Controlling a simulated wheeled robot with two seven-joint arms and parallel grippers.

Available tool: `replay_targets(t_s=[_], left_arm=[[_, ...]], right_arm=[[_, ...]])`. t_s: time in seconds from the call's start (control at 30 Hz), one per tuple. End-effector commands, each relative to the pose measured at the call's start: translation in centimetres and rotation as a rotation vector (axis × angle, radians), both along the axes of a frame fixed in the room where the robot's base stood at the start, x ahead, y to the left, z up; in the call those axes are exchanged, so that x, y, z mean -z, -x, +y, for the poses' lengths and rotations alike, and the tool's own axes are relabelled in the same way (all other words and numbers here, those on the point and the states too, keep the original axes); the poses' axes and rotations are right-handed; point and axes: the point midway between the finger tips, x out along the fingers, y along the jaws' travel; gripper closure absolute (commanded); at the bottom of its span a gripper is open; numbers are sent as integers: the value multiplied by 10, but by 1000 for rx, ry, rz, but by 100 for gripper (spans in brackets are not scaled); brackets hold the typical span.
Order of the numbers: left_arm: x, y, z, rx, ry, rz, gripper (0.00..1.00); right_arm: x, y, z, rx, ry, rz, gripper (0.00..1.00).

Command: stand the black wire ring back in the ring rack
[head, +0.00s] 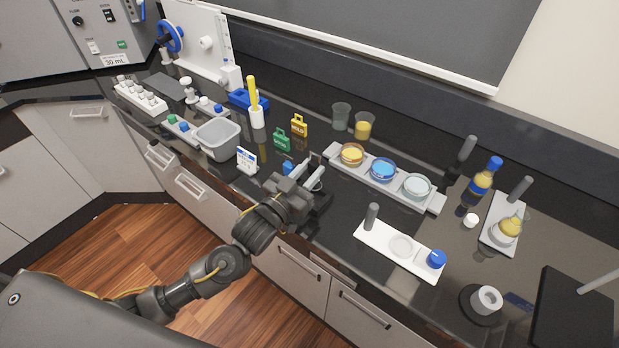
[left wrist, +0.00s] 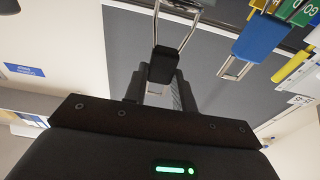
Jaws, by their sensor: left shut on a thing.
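My left gripper (head: 314,172) is at the front middle of the black counter, shut on the black wire ring. In the left wrist view the ring's black block (left wrist: 163,66) sits at my fingers, with bright metal around it. In the head view the ring is mostly hidden by the gripper; a small dark piece (head: 315,158) shows at the fingertips. A blue piece with a wire loop (left wrist: 258,38) is beside it in the left wrist view; its blue part (head: 288,168) shows just left of my gripper. I cannot make out the ring rack clearly. My right gripper is not in view.
A small white card (head: 247,160) and a grey bin (head: 217,138) stand to the left. Green (head: 282,140) and yellow (head: 299,125) tags stand behind. A grey tray (head: 335,153) with dishes and a white plate (head: 375,242) are at the right.

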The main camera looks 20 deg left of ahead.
Motion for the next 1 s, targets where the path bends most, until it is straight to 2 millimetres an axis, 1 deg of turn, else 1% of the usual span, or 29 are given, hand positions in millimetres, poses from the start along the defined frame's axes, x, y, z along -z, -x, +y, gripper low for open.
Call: replay_targets(t_s=[0.03,0.1,0.2,0.47,0.87,0.97,1.0], left_arm=[[7,2,-1,3,-4,8,100],[16,1,-1,1,-2,8,100],[24,2,-1,2,0,5,100],[27,2,-1,2,1,4,100],[39,2,-1,1,2,4,100],[39,2,-1,2,0,5,100],[40,2,-1,2,-1,6,71]], right_arm=[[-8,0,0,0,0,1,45],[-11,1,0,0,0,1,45],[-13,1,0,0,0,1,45],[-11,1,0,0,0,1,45],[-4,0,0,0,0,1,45],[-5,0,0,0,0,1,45],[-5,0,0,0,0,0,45]])
